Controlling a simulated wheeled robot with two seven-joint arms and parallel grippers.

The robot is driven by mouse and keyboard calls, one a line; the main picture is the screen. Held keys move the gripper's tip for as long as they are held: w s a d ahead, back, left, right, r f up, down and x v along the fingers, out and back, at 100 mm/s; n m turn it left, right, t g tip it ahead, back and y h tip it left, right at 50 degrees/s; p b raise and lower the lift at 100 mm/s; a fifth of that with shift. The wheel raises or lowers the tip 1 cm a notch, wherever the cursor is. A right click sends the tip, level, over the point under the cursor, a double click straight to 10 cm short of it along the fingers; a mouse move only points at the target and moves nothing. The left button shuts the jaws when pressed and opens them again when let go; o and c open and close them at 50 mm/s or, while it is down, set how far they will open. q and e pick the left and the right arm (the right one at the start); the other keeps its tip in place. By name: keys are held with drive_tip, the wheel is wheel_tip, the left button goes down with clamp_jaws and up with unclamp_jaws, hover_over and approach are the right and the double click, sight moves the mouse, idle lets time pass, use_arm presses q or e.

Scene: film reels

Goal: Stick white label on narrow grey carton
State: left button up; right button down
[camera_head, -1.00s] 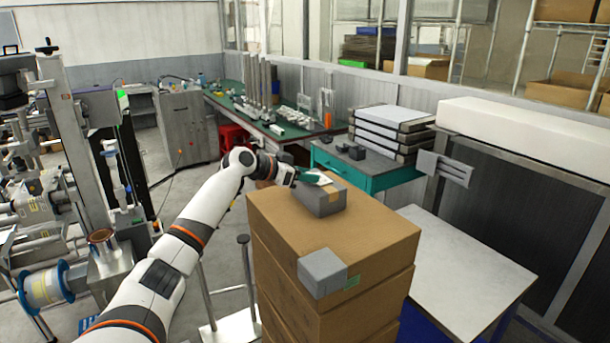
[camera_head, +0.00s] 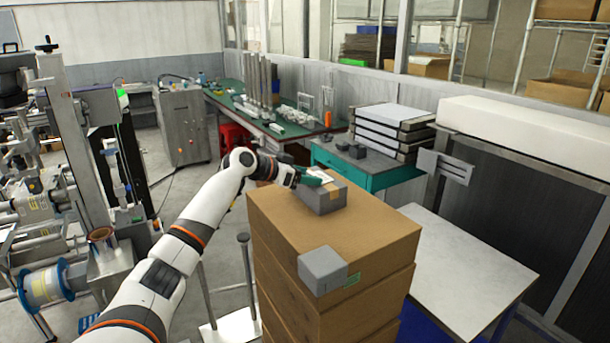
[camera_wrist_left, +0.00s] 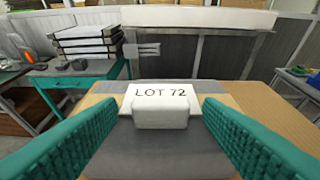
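A grey carton (camera_head: 322,203) with a tan tape strip sits at the back of the brown box stack. A second grey carton (camera_head: 322,271) sits at its front edge. I cannot tell for certain which is the narrow one. My left gripper (camera_head: 314,178) is at the top of the back carton. In the left wrist view its green fingers (camera_wrist_left: 160,108) are apart. Between their tips is the white label (camera_wrist_left: 160,91) reading LOT 72, with a white block-like tab in front. The fingers look clear of the tab. Whether the label touches the carton is unclear. My right gripper is out of view.
The brown box stack (camera_head: 375,235) has free room on its top between the cartons and to the right. A white-topped table (camera_head: 465,262) stands right of it. A teal bench (camera_head: 375,180) with small dark items and stacked trays is behind.

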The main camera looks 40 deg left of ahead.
use_arm(q)
drive_tip(key=shift+r, duration=0.1)
drive_tip(key=b+v, duration=0.4)
drive_tip(key=v, duration=0.8)
